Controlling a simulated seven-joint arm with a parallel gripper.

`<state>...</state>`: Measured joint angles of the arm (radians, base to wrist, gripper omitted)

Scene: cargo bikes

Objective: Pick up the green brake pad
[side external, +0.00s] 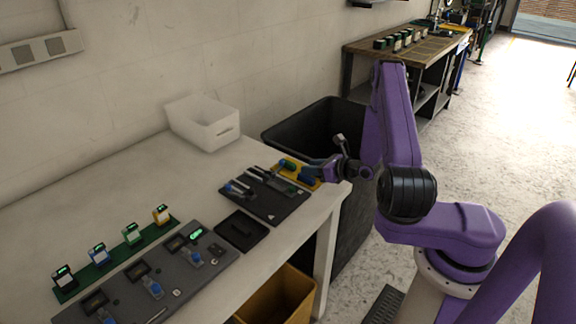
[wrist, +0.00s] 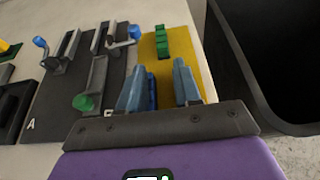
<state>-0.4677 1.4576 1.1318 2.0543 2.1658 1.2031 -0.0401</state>
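The green brake pad (wrist: 162,42) lies on the yellow mat (wrist: 176,59) in the wrist view, ahead of my fingertips, near the mat's far end. My gripper (wrist: 163,68) is open, with its two blue-grey fingers apart above the mat. A blue pad (wrist: 152,92) shows between the fingers, close to the left one; I see no grip on it. The green pad is not between the fingers. In the side view, my gripper (side external: 312,168) hangs low over the yellow mat (side external: 312,186) at the table's right end; the pads there are small and partly hidden.
A dark fixture board (side external: 268,205) with blue-knobbed and green-knobbed clamps (wrist: 83,102) stands just left of the mat in the wrist view. A large black bin (side external: 310,125) stands beyond the table edge. A white box (side external: 203,122) sits at the back; bare table lies left of it.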

